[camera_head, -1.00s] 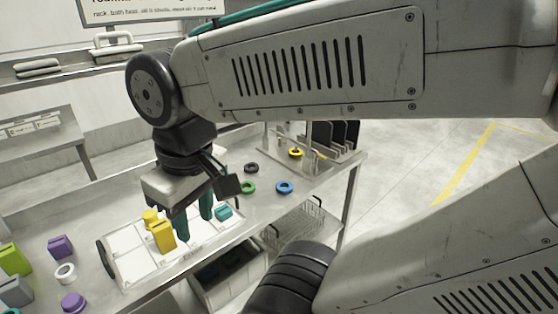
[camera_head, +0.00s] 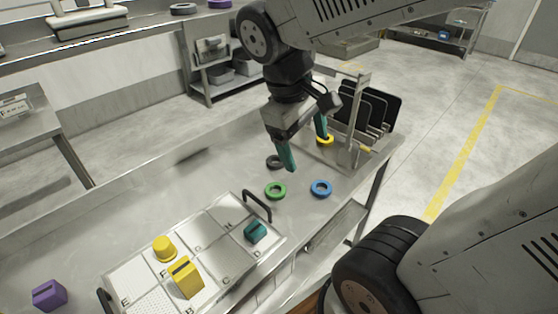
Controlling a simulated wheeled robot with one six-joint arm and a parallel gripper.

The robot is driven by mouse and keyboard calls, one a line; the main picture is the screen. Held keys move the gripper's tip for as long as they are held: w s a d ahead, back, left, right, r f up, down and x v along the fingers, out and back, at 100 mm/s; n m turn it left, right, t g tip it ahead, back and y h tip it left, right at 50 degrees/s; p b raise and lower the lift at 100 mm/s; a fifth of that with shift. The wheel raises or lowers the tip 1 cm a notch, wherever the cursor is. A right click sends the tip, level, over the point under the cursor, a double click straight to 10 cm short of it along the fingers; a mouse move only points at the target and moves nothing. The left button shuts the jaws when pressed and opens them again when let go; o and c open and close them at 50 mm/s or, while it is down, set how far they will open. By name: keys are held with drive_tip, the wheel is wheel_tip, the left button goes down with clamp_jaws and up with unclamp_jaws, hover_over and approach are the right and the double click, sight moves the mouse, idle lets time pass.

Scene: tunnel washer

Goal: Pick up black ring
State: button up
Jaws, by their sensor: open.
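The black ring (camera_head: 273,162) lies flat on the metal table, behind the green ring and just left of my gripper's nearer finger, which partly hides it. My gripper (camera_head: 304,148) hangs above the table with its two teal fingers spread apart and nothing between them. The nearer finger is close to the black ring in the picture; I cannot tell the exact height gap.
A green ring (camera_head: 275,191) and a blue ring (camera_head: 321,188) lie nearby. A yellow ring (camera_head: 325,139) sits by the rack with black plates (camera_head: 372,112). A white compartment tray (camera_head: 215,219) holds yellow and teal pieces. A purple block (camera_head: 49,295) is at front left.

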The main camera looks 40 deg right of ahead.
drive_tip(key=w+d+f+n+g+h, duration=0.25)
drive_tip(key=w+f+n+h, duration=0.4)
drive_tip(key=w, duration=0.65)
drive_tip(key=n+t+h, duration=0.3)
drive_tip(key=n+h, duration=0.1)
drive_tip(key=n, duration=0.5)
approach(270, 162)
drive_tip(key=shift+s+d+r+m, duration=0.1)
drive_tip(key=shift+d+r+m, duration=0.05)
drive_tip(key=shift+d, duration=0.45)
drive_tip(key=shift+s+d+r+m, duration=0.1)
drive_tip(key=shift+d+r, duration=0.05)
drive_tip(key=shift+d, duration=0.45)
drive_tip(key=shift+w+d+f+t, duration=0.1)
drive_tip(key=shift+w+f+t, duration=0.05)
drive_tip(key=shift+f+t, duration=0.1)
drive_tip(key=x, duration=0.7)
drive_tip(key=shift+s+f, duration=0.2)
drive_tip(key=shift+f, duration=0.25)
drive_tip(key=c, duration=1.1)
